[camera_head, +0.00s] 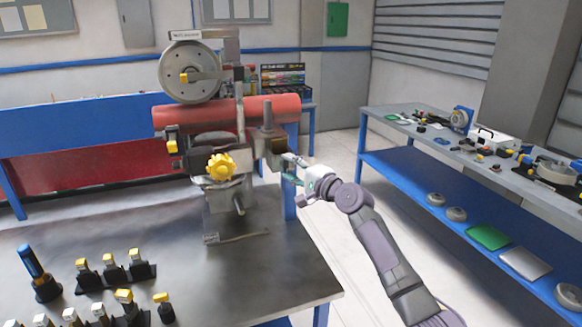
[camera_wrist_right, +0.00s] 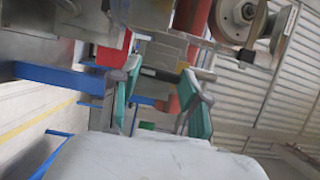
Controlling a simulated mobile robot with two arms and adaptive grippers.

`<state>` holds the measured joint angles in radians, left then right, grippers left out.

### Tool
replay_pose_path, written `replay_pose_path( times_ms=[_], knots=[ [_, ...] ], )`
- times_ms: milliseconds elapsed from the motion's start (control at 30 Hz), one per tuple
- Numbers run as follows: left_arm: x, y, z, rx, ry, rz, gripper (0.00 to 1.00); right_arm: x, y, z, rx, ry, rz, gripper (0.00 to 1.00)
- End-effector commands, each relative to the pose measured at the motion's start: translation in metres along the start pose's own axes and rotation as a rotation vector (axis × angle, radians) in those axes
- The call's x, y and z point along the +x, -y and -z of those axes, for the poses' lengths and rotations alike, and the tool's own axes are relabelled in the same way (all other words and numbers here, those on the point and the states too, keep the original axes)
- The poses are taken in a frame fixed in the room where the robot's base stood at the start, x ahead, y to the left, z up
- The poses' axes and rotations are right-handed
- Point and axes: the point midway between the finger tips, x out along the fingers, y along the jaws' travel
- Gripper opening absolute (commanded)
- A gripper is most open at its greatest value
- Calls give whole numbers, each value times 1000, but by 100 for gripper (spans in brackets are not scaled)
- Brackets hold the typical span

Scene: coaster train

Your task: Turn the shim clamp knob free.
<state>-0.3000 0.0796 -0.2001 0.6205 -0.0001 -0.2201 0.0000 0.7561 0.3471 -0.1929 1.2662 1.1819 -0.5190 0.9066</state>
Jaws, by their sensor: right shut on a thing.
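The fixture (camera_head: 222,200) stands on the near table, with a red cylinder (camera_head: 280,110) lying across it. A yellow lobed knob (camera_head: 220,166) on its front is clear of my grippers. My right gripper (camera_head: 292,168) is at the fixture's right side, its fingers closed around a small part there. I take this part for the shim clamp knob; the fingers hide most of it. In the right wrist view the green-padded fingers (camera_wrist_right: 160,98) stand apart, with grey parts showing between and beyond them. My left gripper is not in view.
Several black holders with yellow tops (camera_head: 113,268) and a blue-handled tool (camera_head: 38,272) stand at the near table's front left. A grey workbench (camera_head: 480,155) with a blue shelf is at the right. Floor shows between the tables.

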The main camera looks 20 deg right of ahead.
Motion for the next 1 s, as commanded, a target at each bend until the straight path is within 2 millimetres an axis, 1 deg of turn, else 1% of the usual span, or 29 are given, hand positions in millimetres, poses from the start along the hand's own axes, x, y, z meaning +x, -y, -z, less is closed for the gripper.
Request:
replay_pose_path(
  times_ms=[233,667,700,833,1000],
  knots=[
    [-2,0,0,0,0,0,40,0,-1,-1,-51,2,-25,11],
    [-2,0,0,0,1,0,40,0,-2,-1,-57,3,-28,11],
    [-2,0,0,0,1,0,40,0,-2,-1,-57,3,-28,49],
    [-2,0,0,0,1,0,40,0,-2,-1,-57,3,-27,71],
    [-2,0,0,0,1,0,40,0,-1,-1,-57,2,-25,71]
  ],
)
